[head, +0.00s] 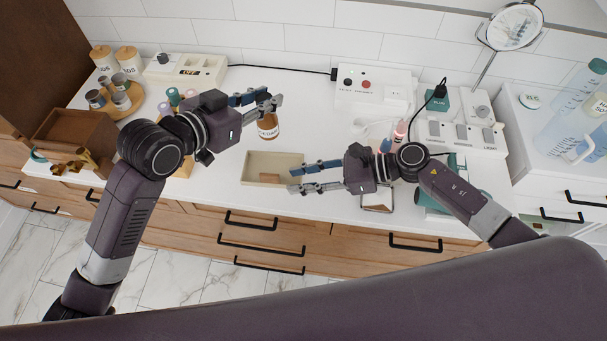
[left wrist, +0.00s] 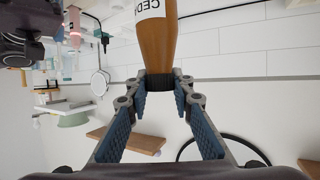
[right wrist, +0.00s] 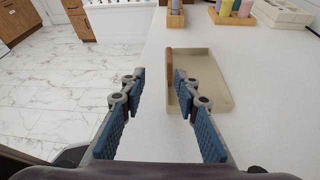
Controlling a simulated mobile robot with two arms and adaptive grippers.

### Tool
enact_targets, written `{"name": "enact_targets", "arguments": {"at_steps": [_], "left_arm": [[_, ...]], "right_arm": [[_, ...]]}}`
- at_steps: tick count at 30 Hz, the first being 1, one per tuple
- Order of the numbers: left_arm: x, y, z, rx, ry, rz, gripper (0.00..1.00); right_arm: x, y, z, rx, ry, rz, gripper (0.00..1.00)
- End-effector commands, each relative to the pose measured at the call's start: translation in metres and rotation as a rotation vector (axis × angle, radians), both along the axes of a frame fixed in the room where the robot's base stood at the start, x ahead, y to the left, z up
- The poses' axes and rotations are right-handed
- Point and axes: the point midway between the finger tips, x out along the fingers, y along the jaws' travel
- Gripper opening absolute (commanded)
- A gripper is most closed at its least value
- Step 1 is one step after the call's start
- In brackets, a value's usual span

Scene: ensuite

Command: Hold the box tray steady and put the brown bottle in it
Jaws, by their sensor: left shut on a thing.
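The brown bottle (head: 268,127) with a white label hangs from my left gripper (head: 270,98), above the counter just behind the tray. In the left wrist view my left gripper (left wrist: 164,82) is shut on the dark cap end of the brown bottle (left wrist: 160,45). The shallow beige box tray (head: 292,159) lies flat on the counter. My right gripper (head: 292,180) is open at the tray's right front corner. In the right wrist view one finger of my right gripper (right wrist: 154,78) overlaps the near end of the tray (right wrist: 222,95); contact cannot be told.
A small brown piece (head: 269,178) sits at the tray's front wall. A wooden box (head: 75,132) and a round stand of jars (head: 122,98) are at left. The counter behind the tray is clear.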

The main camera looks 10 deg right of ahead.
Motion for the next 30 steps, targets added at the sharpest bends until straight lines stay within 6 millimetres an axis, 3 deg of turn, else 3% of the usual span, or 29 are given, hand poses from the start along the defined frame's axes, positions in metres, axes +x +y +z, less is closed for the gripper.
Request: {"name": "enact_targets", "arguments": {"at_steps": [5,19,30], "left_arm": [[0.0,0.0,0.001,-0.002,-0.002,0.0,0.0],[0.0,0.0,0.001,-0.002,-0.002,0.0,0.0],[0.0,0.0,0.001,-0.002,-0.002,0.0,0.0]], "right_arm": [[0.011,-0.005,-0.007,-0.04,-0.077,0.011,0.29],[0.026,0.05,-0.03,-0.041,-0.08,0.01,0.29],[0.028,0.06,-0.035,-0.043,-0.08,0.01,0.29]]}}
